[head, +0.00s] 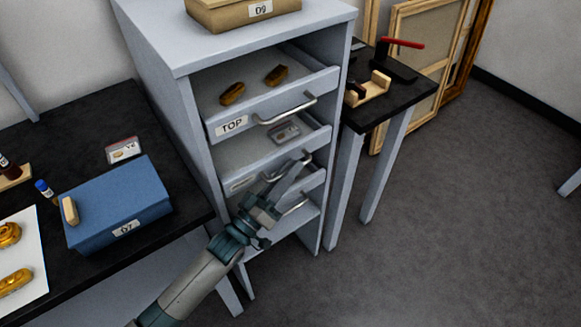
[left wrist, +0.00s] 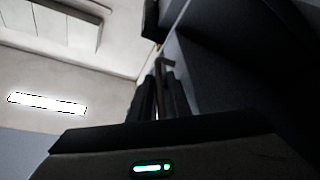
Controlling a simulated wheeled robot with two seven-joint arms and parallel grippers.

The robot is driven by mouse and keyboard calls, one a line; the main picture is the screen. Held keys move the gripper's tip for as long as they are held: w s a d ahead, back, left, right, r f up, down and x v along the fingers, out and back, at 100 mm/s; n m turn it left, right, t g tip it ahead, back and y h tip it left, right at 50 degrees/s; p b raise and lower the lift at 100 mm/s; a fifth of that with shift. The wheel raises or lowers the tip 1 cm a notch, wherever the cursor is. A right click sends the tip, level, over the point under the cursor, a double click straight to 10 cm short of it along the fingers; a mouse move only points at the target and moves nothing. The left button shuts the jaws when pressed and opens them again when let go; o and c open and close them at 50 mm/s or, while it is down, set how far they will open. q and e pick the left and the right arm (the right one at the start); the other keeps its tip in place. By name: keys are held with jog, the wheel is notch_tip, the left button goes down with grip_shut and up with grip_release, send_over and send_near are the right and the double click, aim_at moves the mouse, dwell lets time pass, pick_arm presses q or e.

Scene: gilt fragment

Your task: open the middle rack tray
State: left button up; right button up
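The grey rack (head: 163,105) holds stacked trays with bar handles. The top tray (head: 280,99) is labelled TOP and has two brown pieces in it. The middle tray (head: 318,141) is below it, holding a small card box (head: 284,133); its label is partly hidden by my arm. Its front looks roughly in line with the top tray's. My left gripper (head: 293,172) is at the middle tray's handle (head: 301,160). In the left wrist view, the fingers (left wrist: 161,95) are close together with a handle bar (left wrist: 166,65) between them, apparently gripped. My right gripper is out of view.
A lower tray handle (head: 295,205) is just below my gripper. A tan box (head: 240,15) sits on the rack. A black table (head: 80,118) with a blue box (head: 118,203) stands left. A black-topped stand (head: 400,103) is close right. The floor (head: 450,220) at right is clear.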

pick_arm(q)
jog(key=shift+w+d, duration=0.2)
jog(key=shift+c, duration=0.7)
grip_shut()
jog(key=shift+r, duration=0.1)
